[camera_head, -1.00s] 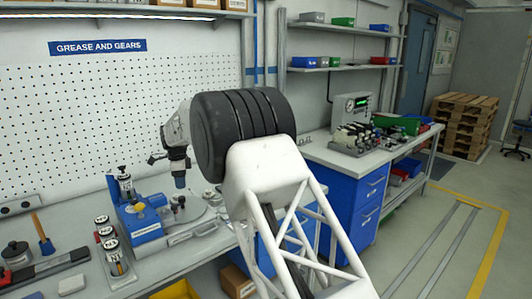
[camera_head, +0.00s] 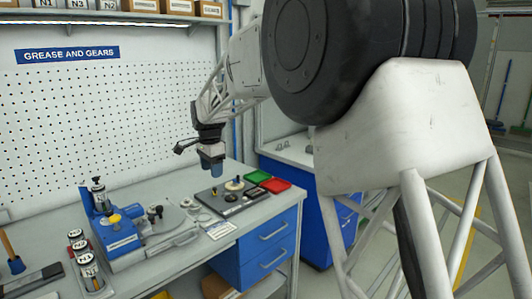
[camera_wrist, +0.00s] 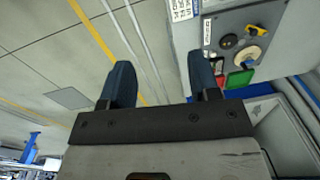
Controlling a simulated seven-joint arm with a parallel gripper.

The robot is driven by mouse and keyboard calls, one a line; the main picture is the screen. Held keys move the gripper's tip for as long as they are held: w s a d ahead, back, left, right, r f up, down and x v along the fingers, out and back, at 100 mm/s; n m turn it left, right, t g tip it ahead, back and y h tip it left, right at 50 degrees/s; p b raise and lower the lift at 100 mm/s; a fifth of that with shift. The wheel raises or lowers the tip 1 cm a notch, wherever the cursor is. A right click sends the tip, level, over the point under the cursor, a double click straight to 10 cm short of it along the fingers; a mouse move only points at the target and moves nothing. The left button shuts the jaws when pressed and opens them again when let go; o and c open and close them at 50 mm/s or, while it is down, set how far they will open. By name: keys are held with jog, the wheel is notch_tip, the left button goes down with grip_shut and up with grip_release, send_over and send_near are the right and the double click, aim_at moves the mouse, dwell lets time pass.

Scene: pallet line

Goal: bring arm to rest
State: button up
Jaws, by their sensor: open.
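My gripper (camera_head: 211,166) hangs from my white arm above the workbench (camera_head: 62,229), in front of the pegboard. Its blue fingers point down over the area of the dark gear plate (camera_head: 232,196), with a visible gap above it. In the wrist view my gripper (camera_wrist: 160,72) has its two blue fingers wide apart. My arm's large black joint and white truss fill the right of the head view and hide part of the room.
A blue machine (camera_head: 116,237) with a round grey plate stands left of the gripper. Several labelled jars (camera_head: 88,266) stand further left. A green tray (camera_head: 257,177) and a red tray (camera_head: 275,185) lie right of the gear plate. A shelf with boxes (camera_head: 178,7) runs above.

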jog(key=s+d+r+n+t, duration=0.1)
jog(key=s+d+r+n, duration=0.1)
jog(key=s+d, duration=0.95)
jog(key=s+d+r+n, duration=0.3)
jog(key=s+d, duration=0.8)
jog(key=d, duration=0.1)
jog(key=s+d+f+n, duration=0.1)
jog(key=s+d+f, duration=0.2)
jog(key=s, duration=0.6)
jog(key=s+d+f+n, duration=0.2)
jog(key=s+d, duration=0.3)
jog(key=s, duration=0.4)
jog(key=s+d+f+n, duration=0.1)
jog(key=s+d+f, duration=0.3)
jog(key=s, duration=0.5)
jog(key=shift+d+f+n+t, duration=0.25)
jog(key=shift+d+n+t, duration=0.05)
jog(key=shift+d+t, duration=0.1)
